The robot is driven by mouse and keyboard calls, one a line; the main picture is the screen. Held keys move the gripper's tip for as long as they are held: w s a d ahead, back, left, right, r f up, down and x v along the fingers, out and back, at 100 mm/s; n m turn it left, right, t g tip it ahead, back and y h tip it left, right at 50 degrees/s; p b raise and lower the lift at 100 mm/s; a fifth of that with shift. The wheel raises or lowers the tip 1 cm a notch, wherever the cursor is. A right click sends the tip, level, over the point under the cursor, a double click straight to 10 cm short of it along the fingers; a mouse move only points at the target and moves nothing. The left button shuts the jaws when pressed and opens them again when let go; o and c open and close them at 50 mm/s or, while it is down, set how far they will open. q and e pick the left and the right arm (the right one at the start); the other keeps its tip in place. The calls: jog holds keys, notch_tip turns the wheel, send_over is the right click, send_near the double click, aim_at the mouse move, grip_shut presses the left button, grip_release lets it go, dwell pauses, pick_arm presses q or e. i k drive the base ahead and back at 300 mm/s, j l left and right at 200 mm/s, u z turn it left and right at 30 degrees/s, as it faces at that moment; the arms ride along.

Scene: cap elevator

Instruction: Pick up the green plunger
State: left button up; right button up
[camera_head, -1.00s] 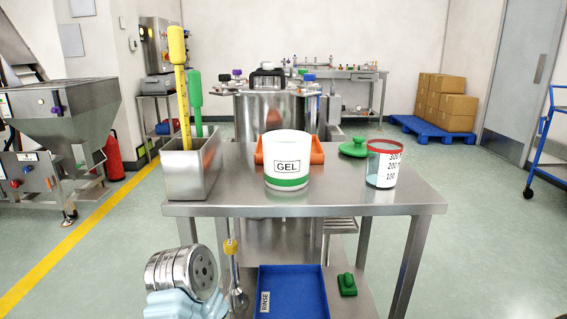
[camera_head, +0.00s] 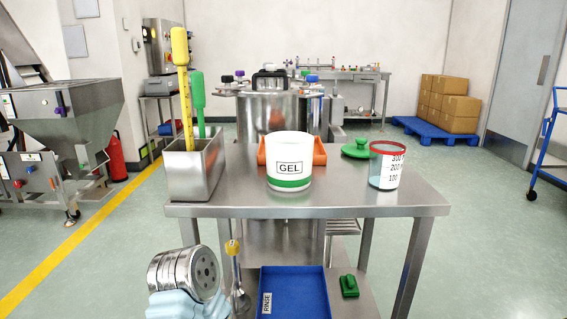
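The green plunger (camera_head: 198,92) stands upright in a steel bin (camera_head: 197,172) at the left end of the steel table. Its handle shows above the rim, and its lower end is hidden inside the bin. A yellow plunger (camera_head: 181,76) with dark markings stands in front of it in the same bin. A silver arm part of mine shows at the bottom left, below the table top. No gripper fingers show in the view.
On the steel table (camera_head: 340,198) stand a white GEL tub (camera_head: 289,160), an orange tray (camera_head: 319,152), a green lid (camera_head: 355,149) and a red-rimmed beaker (camera_head: 386,165). A blue RINSE tray (camera_head: 295,290) and a green object (camera_head: 349,286) lie on the lower shelf.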

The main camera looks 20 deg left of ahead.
aim_at(198, 97)
jog(key=k+j+z, duration=0.1)
jog(key=j, duration=0.4)
jog(key=j+z, duration=0.1)
jog(key=j, duration=0.4)
jog(key=k+j+z, duration=0.1)
jog(key=j, duration=0.35)
jog(key=k, duration=0.1)
